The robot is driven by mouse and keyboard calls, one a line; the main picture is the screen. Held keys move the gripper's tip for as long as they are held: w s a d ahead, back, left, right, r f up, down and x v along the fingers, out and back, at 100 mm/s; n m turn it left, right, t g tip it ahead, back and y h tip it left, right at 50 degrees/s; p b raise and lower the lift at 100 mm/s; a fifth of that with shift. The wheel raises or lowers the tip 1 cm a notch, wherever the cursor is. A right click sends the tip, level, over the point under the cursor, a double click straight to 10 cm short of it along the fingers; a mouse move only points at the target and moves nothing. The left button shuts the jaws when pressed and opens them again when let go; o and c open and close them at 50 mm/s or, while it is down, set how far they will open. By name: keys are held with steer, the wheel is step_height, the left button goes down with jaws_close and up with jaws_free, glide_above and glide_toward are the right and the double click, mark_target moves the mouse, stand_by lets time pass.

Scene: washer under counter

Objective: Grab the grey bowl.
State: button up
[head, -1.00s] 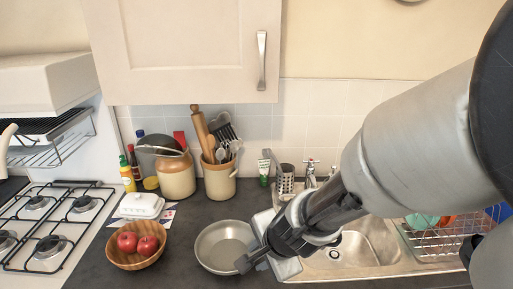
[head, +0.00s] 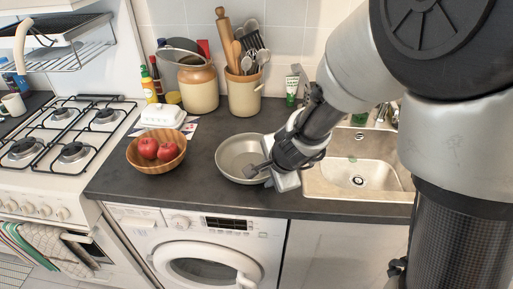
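The grey bowl (head: 238,157) is a shallow, round metal-looking dish on the dark counter, left of the sink. It looks empty. My gripper (head: 262,170) is at the bowl's right side, with a dark finger reaching over the right rim. The gripper body hides part of that rim. I cannot tell whether the fingers touch the bowl or how far apart they are.
A wooden bowl with red apples (head: 157,152) stands to the left. A white butter dish (head: 162,114), a lidded jar (head: 198,88) and a utensil crock (head: 243,94) stand behind. The sink (head: 358,175) is at right. A washer (head: 205,250) is under the counter.

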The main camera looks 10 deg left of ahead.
mark_target(266, 177)
steer(key=b+x, duration=0.1)
steer(key=x, duration=0.2)
steer(key=shift+f, duration=0.15)
steer(key=shift+a, duration=0.1)
steer(key=shift+c, duration=0.5)
jaws_close()
steer(key=shift+w, duration=0.1)
stand_by(0.6)
